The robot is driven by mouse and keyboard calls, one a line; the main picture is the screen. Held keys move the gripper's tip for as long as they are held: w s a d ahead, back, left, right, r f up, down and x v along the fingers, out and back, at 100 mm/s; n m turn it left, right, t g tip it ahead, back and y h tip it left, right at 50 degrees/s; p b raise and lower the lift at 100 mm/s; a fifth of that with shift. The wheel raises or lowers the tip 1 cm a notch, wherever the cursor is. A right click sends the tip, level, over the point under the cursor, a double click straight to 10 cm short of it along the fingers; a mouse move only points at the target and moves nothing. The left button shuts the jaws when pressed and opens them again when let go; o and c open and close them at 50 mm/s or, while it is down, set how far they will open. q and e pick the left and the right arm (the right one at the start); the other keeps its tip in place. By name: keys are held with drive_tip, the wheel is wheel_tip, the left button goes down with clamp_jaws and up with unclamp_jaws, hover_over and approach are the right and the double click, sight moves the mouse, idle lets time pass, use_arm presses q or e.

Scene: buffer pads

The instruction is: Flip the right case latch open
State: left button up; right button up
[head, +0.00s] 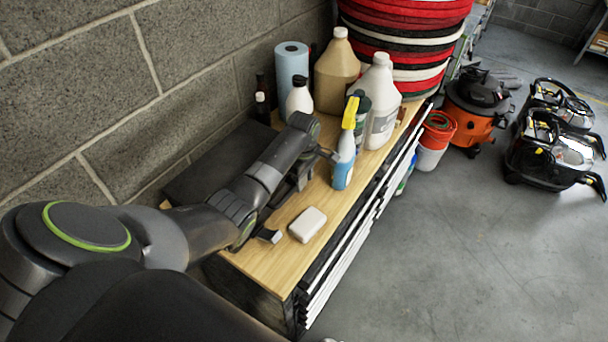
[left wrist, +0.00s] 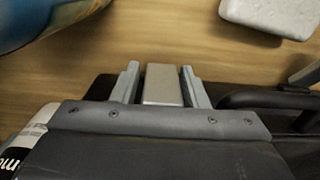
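The black case (head: 208,162) lies on the wooden workbench against the wall, partly hidden by my left arm. Its right latch (left wrist: 163,85) is a flat grey tab between my left fingertips (left wrist: 164,88) in the left wrist view. In the head view my left gripper (head: 300,178) is at the case's front edge, and the right latch is hard to make out there. The other latch (head: 269,236) sticks out at the near end of the case. My right gripper is not in view.
A white block (head: 307,225) lies on the bench (head: 262,262) in front of the case. A blue spray bottle (head: 344,160) with a yellow head stands close to my left gripper. Jugs (head: 379,110), bottles and a blue paper roll (head: 291,68) stand behind it.

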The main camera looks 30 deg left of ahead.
use_arm(q)
drive_tip(key=shift+s, duration=0.15)
drive_tip(key=shift+d+r, duration=0.1)
drive_tip(key=shift+c, duration=0.6)
drive_tip(key=c, duration=0.6)
drive_tip(key=shift+d+f+y, duration=0.2)
drive_tip(key=shift+d+y, duration=0.2)
drive_tip(key=shift+y, duration=1)
drive_tip(key=o, duration=0.7)
